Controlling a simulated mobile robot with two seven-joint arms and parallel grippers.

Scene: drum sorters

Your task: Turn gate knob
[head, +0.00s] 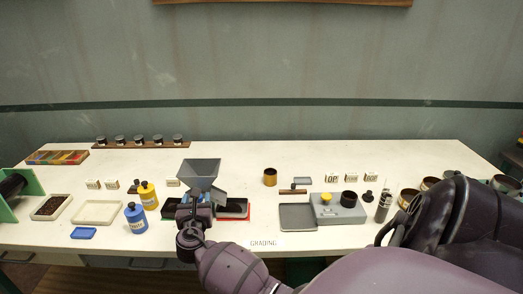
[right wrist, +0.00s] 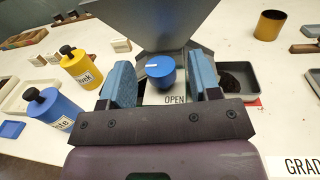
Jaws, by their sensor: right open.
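The blue gate knob (right wrist: 161,72) sits on the front of the grey hopper (right wrist: 155,22), with a white mark on it pointing to the left. An "OPEN" label (right wrist: 174,100) shows just below it. My right gripper (right wrist: 160,78) is open, with one blue-padded finger on each side of the knob and a visible gap on both sides. In the head view the hopper (head: 199,172) stands at the table's front middle, and my right gripper (head: 195,200) is in front of it, hiding the knob. My left gripper is not in view.
Dark trays (head: 233,208) lie under the hopper. A blue bottle (head: 135,219) and a yellow bottle (head: 148,197) stand left of it. A grey box with knobs (head: 336,212) and an empty grey tray (head: 298,217) are to the right. My right arm covers the front right.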

